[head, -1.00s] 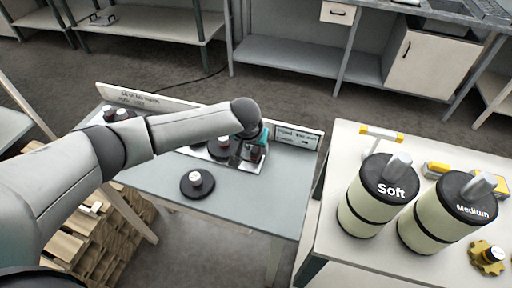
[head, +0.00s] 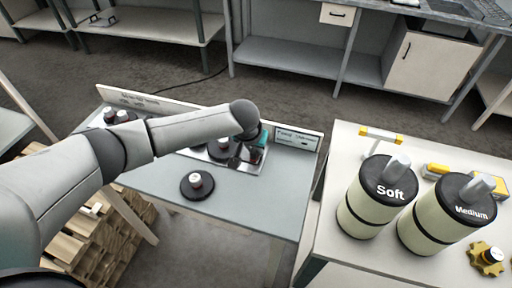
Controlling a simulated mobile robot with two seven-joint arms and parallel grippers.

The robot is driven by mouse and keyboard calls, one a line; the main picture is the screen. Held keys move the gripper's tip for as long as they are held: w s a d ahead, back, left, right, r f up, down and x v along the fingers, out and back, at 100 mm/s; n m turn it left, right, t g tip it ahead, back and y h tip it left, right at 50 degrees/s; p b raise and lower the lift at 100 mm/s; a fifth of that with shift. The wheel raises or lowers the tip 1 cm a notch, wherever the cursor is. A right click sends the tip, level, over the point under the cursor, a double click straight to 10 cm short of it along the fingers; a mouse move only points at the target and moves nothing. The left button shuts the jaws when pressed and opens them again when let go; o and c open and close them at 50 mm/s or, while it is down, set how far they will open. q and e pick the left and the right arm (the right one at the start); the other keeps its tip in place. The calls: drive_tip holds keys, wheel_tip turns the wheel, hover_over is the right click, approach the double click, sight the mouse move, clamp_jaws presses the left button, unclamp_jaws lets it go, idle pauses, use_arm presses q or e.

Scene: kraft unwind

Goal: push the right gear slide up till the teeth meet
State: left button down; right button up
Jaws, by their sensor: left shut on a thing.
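My left arm reaches across the grey table, and my left gripper (head: 252,152) is at the metal plate (head: 232,161) near the table's back edge. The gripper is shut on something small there. My own wrist hides most of it, so I cannot tell how it sits or whether any gear teeth touch. A dark round part with a pale top (head: 223,144) stands on the plate just left of the gripper. My right gripper is not in view.
A black disc with a white knob (head: 197,184) lies on the grey table (head: 250,200) in front of the plate. Similar parts (head: 116,116) stand at the back left. A labelled board lines the back edge. Rollers marked Soft (head: 368,215) and Medium (head: 436,232) stand on the right table.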

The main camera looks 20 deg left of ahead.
use_arm(q)
drive_tip(key=shift+a+p, duration=0.55)
drive_tip(key=shift+a, duration=0.2)
drive_tip(key=c, duration=0.8)
unclamp_jaws()
drive_tip(key=shift+o, duration=0.2)
drive_tip(key=p+v, duration=0.2)
drive_tip(key=v, duration=1.3)
drive_tip(key=shift+d+r, duration=0.1)
